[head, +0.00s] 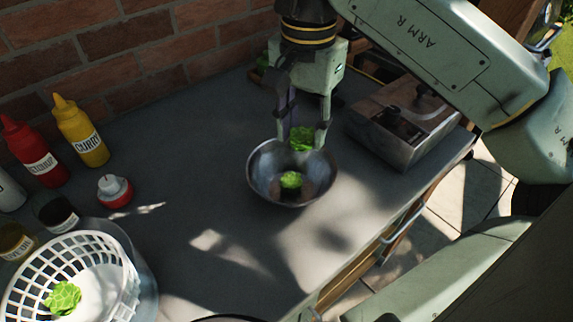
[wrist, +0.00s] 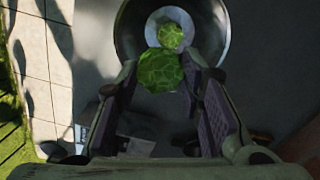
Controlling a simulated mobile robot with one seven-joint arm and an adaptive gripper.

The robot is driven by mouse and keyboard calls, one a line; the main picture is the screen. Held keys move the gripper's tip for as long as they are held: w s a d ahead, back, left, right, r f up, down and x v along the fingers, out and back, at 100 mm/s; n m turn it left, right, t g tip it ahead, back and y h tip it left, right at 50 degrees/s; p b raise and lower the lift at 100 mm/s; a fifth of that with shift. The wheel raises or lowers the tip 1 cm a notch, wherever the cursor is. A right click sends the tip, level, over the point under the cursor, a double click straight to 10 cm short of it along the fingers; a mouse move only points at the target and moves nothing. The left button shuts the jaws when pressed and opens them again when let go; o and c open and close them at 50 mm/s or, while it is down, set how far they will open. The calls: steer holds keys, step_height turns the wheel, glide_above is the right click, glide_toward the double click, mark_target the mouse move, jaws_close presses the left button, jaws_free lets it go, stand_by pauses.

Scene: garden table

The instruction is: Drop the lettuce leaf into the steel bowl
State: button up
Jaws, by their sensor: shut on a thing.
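The steel bowl (head: 262,184) stands on the grey table top. One green lettuce leaf (head: 291,180) lies inside it. My gripper (head: 301,143) is above the bowl's far part, shut on another lettuce leaf (head: 301,135). In the wrist view the held leaf (wrist: 160,71) sits between the two fingers, and the leaf in the bowl (wrist: 170,36) shows beyond it. The bowl's rim (wrist: 123,40) also shows in the wrist view. A third lettuce leaf (head: 63,298) is in a white basket (head: 128,284) at the lower left.
A metal box (head: 390,150) with a lid stands right of the bowl, near the table edge. A red bottle (head: 33,150), a yellow bottle (head: 80,132) and a small red-and-white container (head: 114,191) stand at the left. The table between them and the bowl is clear.

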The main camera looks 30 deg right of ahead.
steer(key=shift+f+b, duration=1.45)
steer(key=shift+f, duration=1.6)
steer(key=o, duration=0.8)
steer(key=shift+o, duration=0.2)
steer(key=shift+r, duration=0.2)
step_height(320, 180, up, 7)
steer(key=shift+r, duration=0.15)
